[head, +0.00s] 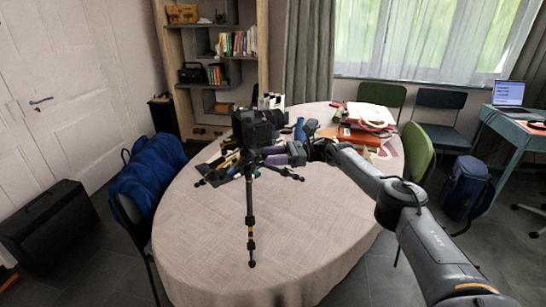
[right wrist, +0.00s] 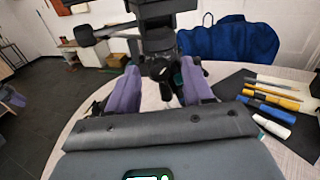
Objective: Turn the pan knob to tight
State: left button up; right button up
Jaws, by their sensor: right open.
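A black camera (head: 258,128) sits on a black tripod (head: 250,205), which stands on the round table (head: 200,245). My right gripper (head: 272,157) is at the right side of the tripod head, just under the camera. In the right wrist view its two purple fingers (right wrist: 160,80) are apart, one on each side of a small dark knob-like part (right wrist: 160,70) below the head. I cannot tell whether the fingers touch it, nor whether it is the pan knob. A dark handle with a thick end (right wrist: 88,36) sticks out left of the head. My left gripper is not in view.
A black mat with pens (right wrist: 270,105) lies beside the tripod. Books and a red cable (head: 370,120) are on the table's right side. A blue-draped chair (head: 147,175) stands at the left. The table's front half is clear apart from a tripod leg.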

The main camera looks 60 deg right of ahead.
jog(key=shift+c, duration=0.3)
grip_shut()
jog(key=shift+m+p, duration=0.35)
jog(key=shift+m, duration=0.35)
jog(key=shift+o, duration=0.3)
grip_release()
jog(key=shift+d, duration=0.1)
